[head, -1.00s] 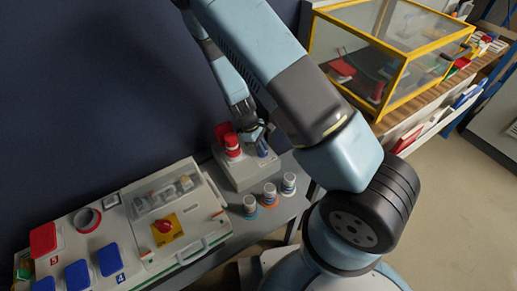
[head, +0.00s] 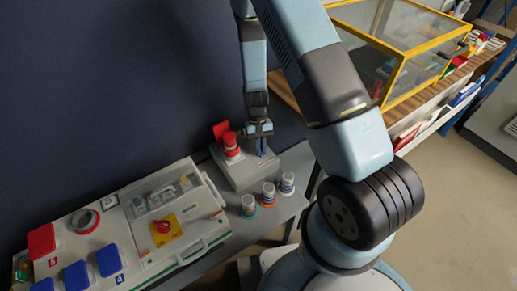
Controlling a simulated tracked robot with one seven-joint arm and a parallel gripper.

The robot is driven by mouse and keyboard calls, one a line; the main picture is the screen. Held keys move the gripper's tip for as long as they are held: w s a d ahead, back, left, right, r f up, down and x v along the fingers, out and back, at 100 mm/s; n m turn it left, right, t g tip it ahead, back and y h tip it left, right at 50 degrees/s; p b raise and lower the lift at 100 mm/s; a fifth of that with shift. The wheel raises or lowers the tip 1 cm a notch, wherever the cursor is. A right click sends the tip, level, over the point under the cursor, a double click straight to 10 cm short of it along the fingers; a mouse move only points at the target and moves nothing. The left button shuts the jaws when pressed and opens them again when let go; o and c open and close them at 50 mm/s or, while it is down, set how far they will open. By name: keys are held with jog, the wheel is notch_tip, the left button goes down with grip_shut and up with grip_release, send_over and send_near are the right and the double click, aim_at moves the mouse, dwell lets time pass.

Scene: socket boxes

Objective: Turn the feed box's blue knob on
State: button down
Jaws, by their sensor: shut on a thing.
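The feed box (head: 241,174) is a grey box on the bench, past the right end of the large panel. A red socket part (head: 231,146) with a raised red flap stands on its left side. The blue knob (head: 262,148) is on its right side and is mostly hidden by my gripper (head: 260,146). My gripper points down from above and is shut on the blue knob. The knob's exact turn angle is too small and covered to tell.
Several small grey plugs with coloured rings (head: 268,194) stand in front of the feed box. A panel with a red rotary switch (head: 163,226) on a yellow plate lies to the left. A yellow-framed clear case (head: 398,62) stands at right behind my arm.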

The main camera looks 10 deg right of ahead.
jog(key=m+y, duration=0.1)
jog(key=m, duration=0.3)
jog(key=shift+s+m+y, duration=0.15)
jog(key=shift+m+y, duration=0.25)
dwell(0.4)
jog(key=c, duration=1.2)
grip_release()
jog(key=shift+o, duration=0.2)
jog(key=shift+w+r, duration=0.15)
jog(key=shift+w, duration=0.05)
jog(key=shift+w+d+r+t, duration=0.1)
jog(key=shift+w+r+t, duration=0.05)
jog(key=shift+r+t, duration=0.15)
jog(key=v, duration=1.2)
jog(key=shift+w+d+r, duration=0.15)
jog(key=shift+d+r, duration=0.05)
jog(key=shift+r, duration=0.1)
